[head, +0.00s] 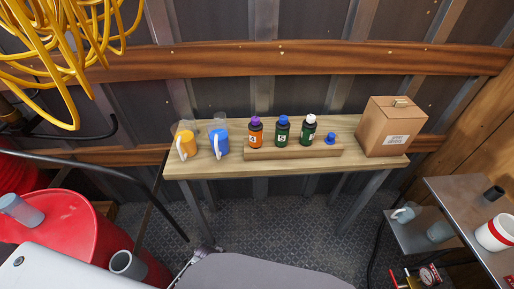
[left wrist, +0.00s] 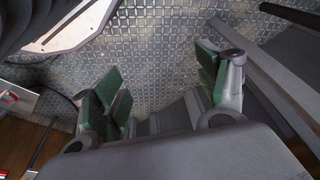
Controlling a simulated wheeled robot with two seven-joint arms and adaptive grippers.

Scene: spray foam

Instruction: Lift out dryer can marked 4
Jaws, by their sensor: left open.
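The orange can marked 4 (head: 255,133), with a purple cap, stands upright in a low wooden rack (head: 260,155) on the wooden table. To its right in the rack stand a green can marked 5 (head: 282,131) with a blue cap and a dark green can (head: 308,130) with a white cap, its mark too small to read surely. My left gripper (left wrist: 163,75) is open and empty in the left wrist view, its green-padded fingers spread above the patterned metal floor. It is well away from the cans. My right gripper is not in view.
A small blue item (head: 330,138) sits at the rack's right end. A red drum (head: 70,225) is at left; a metal shelf (head: 470,210) at right.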

